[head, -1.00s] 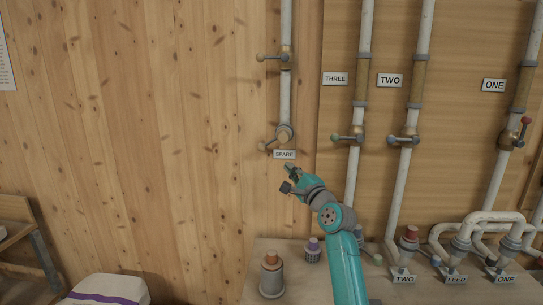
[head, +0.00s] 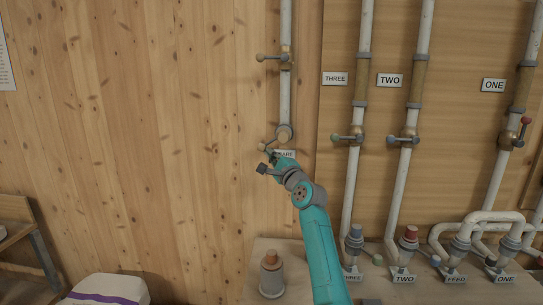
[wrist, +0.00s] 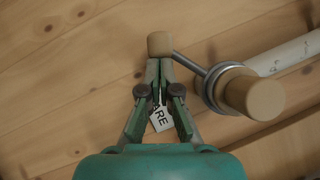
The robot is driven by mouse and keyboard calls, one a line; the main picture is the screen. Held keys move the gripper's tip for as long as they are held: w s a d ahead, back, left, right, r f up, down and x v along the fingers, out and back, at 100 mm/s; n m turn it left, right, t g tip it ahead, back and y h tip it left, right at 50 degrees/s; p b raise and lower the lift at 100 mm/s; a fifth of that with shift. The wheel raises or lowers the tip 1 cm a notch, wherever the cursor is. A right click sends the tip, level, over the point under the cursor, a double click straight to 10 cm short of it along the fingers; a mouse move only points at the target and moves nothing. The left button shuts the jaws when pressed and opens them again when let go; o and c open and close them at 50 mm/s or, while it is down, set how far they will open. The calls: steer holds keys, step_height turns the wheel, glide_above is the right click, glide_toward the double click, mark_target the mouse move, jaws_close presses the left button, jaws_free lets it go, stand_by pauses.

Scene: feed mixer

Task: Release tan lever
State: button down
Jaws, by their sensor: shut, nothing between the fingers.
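The tan lever (head: 270,148) is on the lower valve of the spare pipe, just above the SPARE label (head: 287,154). In the wrist view its tan end knob (wrist: 160,43) sits just beyond my gripper (wrist: 160,66), and its metal rod runs down and right to the round tan hub (wrist: 255,97). My gripper's fingers are together with nothing between them; the knob is at the tips, and I cannot tell whether they touch. In the head view my gripper (head: 274,157) is just below the lever and partly covers the label.
Another lever (head: 270,57) is higher on the same pipe. To the right are the valves labelled THREE (head: 347,138), TWO (head: 403,139) and ONE (head: 512,133). A capped canister (head: 271,276) stands on the bench below.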

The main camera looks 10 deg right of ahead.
steer(key=shift+a+r+m+t, duration=0.15)
steer(key=shift+a+m+t, duration=0.15)
steer(key=shift+m, duration=0.3)
steer(key=shift+w+a+r+m+t+h, duration=0.15)
steer(key=shift+a+r+m+t+h, duration=0.1)
steer(key=shift+a+m+t+h, duration=0.25)
steer(key=m, duration=0.1)
steer(key=r+m, duration=0.1)
steer(key=shift+w+a+m+t+h, duration=0.15)
steer(key=shift+a+m+t+h, duration=0.15)
steer(key=shift+t+h, duration=0.1)
step_height(320, 180, up, 6)
steer(key=a+m+t+h, duration=0.1)
steer(key=m+h, duration=1.1)
steer(key=m, duration=0.5)
steer(key=shift+w+r, duration=0.15)
steer(key=shift+w, duration=0.1)
steer(key=shift+a+m, duration=0.1)
steer(key=shift+m, duration=0.3)
steer(key=shift+r, duration=0.1)
